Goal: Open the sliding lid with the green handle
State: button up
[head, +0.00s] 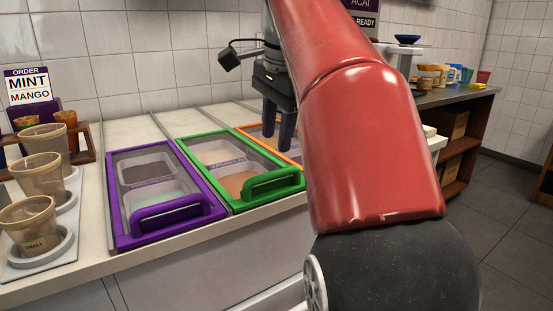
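The sliding lid with the green frame (222,200) lies over the counter bins in the middle of the head view. Its green handle (268,188) is a raised loop at the near end. Through the clear pane I see a pale content at the far side and an orange-brown one nearer. My gripper (279,145) points down beyond the green handle, near the border of the green and orange lids. Its two dark fingers are apart with nothing visible between them. It does not touch the green handle. My red arm hides the area to the right.
A purple-framed lid (117,222) lies directly left of the green one. An orange-framed lid (249,132) is to the right, partly hidden by my gripper and arm. Cups (31,222) stand in holders at far left.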

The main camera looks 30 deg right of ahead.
aim_at(272, 173)
jog(key=f, duration=0.2)
jog(key=f+b, duration=0.1)
jog(key=f, duration=0.1)
jog(key=w+f+b, duration=0.1)
jog(key=f, duration=0.2)
jog(key=shift+w+a+f, duration=0.1)
grip_shut()
